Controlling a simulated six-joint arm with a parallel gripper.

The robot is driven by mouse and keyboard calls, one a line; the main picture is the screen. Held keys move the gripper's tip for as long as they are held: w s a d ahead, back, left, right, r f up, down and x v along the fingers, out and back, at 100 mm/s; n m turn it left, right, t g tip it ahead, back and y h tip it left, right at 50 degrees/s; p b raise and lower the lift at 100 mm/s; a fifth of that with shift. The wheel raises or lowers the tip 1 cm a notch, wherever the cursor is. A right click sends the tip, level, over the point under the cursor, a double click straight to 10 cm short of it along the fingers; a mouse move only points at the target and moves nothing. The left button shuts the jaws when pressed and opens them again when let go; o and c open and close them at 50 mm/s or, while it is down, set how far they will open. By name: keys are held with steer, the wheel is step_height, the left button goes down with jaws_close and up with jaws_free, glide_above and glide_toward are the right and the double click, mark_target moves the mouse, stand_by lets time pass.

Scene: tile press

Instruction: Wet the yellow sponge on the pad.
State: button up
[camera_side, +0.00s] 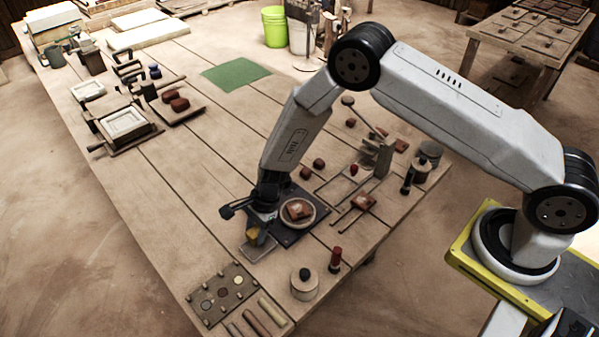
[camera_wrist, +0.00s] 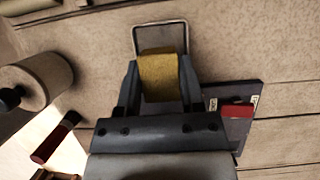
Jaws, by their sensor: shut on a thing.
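The yellow sponge (camera_wrist: 160,75) is between the two fingers of my gripper (camera_wrist: 160,88), which is shut on it. In the side view my gripper (camera_side: 259,226) points down near the front left of the table, with the sponge (camera_side: 252,237) showing at its tip. The pad (camera_side: 262,252), a small pale rectangle with a thin metal rim, lies under and just in front of the sponge. The rim of the pad (camera_wrist: 160,23) also shows beyond the sponge in the wrist view. Whether the sponge touches the pad I cannot tell.
A dark board (camera_side: 288,238) with a round plate (camera_side: 313,221) holding a red-brown piece stands right beside my gripper. A lidded pot (camera_side: 304,284) and a red-topped tool (camera_side: 335,260) stand to the right. A palette board (camera_side: 222,293) lies at the front left.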

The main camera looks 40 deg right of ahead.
mark_target(252, 233)
steer(key=shift+f, duration=1.25)
steer(key=shift+f, duration=0.6)
stand_by(1.8)
steer(key=shift+r, duration=3.55)
steer(key=shift+r, duration=0.1)
steer(key=shift+d+r+n, duration=0.3)
steer(key=shift+r+n, duration=0.1)
steer(key=shift+n, duration=0.1)
steer(key=s+d+r+n+g+h, duration=0.2)
steer(key=s+d+r+n, duration=0.1)
steer(key=d+r+n, duration=0.5)
steer(key=s+d+r+n+g+h, duration=0.2)
steer(key=s+d+r+n, duration=0.1)
steer(key=d+r+n, duration=0.5)
steer(key=d+n, duration=0.1)
steer(key=d, duration=0.1)
steer(key=shift+d+r+g, duration=0.3)
